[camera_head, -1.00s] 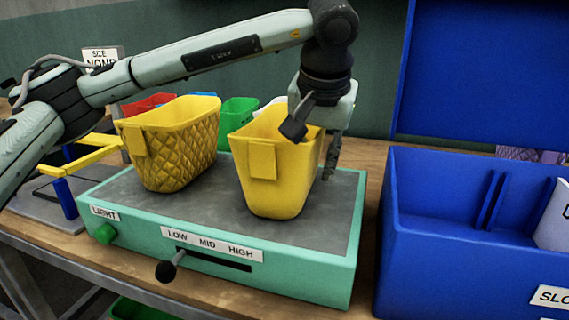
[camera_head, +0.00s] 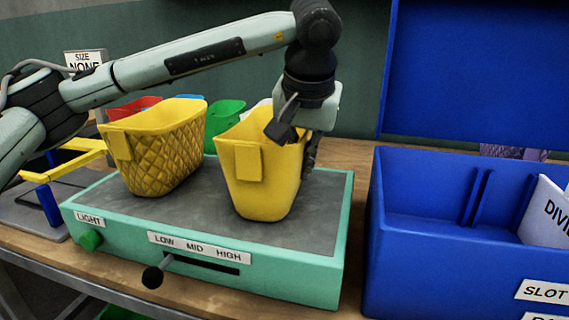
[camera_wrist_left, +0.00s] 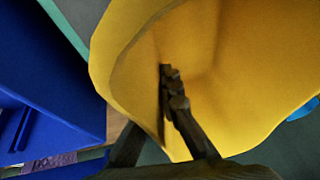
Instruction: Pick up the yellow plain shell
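The yellow plain shell (camera_head: 260,180) is a smooth tapered bucket with a front tab. It stands upright on the grey plate of the green press (camera_head: 300,262), at the right. My left gripper (camera_head: 296,142) is over its right side, one finger inside and one outside. In the left wrist view the fingers (camera_wrist_left: 158,120) come together on the shell's wall (camera_wrist_left: 135,85); the outer fingertip is hidden behind that wall. A yellow quilted shell (camera_head: 165,155) stands to the left on the same plate. My right gripper is not in view.
A large blue divided bin (camera_head: 420,270) stands close to the right of the press. Red (camera_head: 133,108) and green (camera_head: 222,117) containers are behind the shells. A lever knob (camera_head: 153,277) sticks out at the press's front. A yellow-and-blue frame (camera_head: 50,172) is at the left.

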